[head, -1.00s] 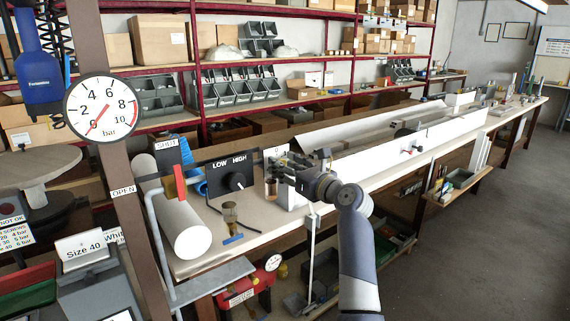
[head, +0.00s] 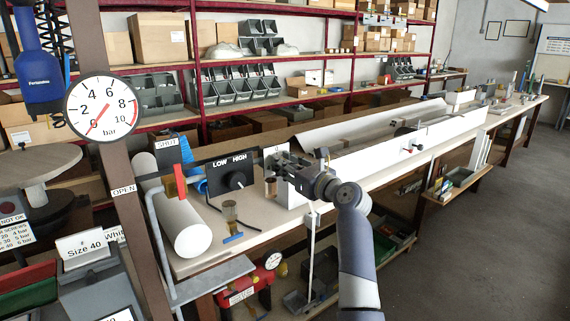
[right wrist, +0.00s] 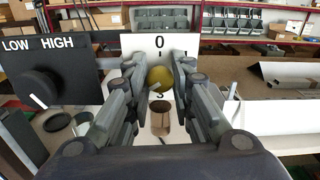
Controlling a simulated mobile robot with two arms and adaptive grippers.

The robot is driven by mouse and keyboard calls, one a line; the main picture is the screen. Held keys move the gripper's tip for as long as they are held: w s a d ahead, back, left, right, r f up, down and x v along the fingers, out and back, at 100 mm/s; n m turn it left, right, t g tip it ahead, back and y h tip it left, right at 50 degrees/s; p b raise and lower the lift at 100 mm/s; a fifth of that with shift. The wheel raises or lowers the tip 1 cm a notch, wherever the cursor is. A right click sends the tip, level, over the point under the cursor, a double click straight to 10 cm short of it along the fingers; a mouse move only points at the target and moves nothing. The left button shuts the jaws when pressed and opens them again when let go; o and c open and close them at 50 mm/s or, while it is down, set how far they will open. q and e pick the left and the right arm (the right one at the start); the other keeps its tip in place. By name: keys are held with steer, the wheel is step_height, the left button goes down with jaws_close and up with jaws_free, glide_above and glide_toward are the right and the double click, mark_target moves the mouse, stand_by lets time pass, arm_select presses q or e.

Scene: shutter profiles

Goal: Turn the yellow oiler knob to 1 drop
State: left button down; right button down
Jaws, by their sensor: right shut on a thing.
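The yellow oiler knob (right wrist: 159,79) sits on a white dial plate (right wrist: 143,42) in the right wrist view. A "0" is printed above it; marks at the right and below are partly hidden by fingers. A small pale mark shows low on the knob, but I cannot tell exactly where it points. My right gripper (right wrist: 160,77) is shut on the knob, one finger on each side. In the head view my right gripper (head: 272,174) is at the white plate (head: 274,153), and its fingers hide the knob. My left gripper is out of view.
A black LOW/HIGH panel (head: 228,166) with a black knob stands left of the dial plate. A long white trough (head: 375,138) runs right. A gauge (head: 102,108) hangs front left.

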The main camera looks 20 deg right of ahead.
steer(key=shift+f+n+b, duration=0.15)
steer(key=shift+n+b, duration=0.8)
steer(key=shift+n, duration=4.85)
steer(key=shift+f+n+b, duration=0.15)
steer(key=shift+n+b, duration=0.8)
steer(key=shift+n, duration=4.85)
steer(key=shift+f+n+b, duration=0.15)
steer(key=shift+n+b, duration=0.8)
steer(key=shift+n, duration=4.85)
steer(key=c, duration=1.4)
jaws_free()
steer(key=shift+r, duration=0.1)
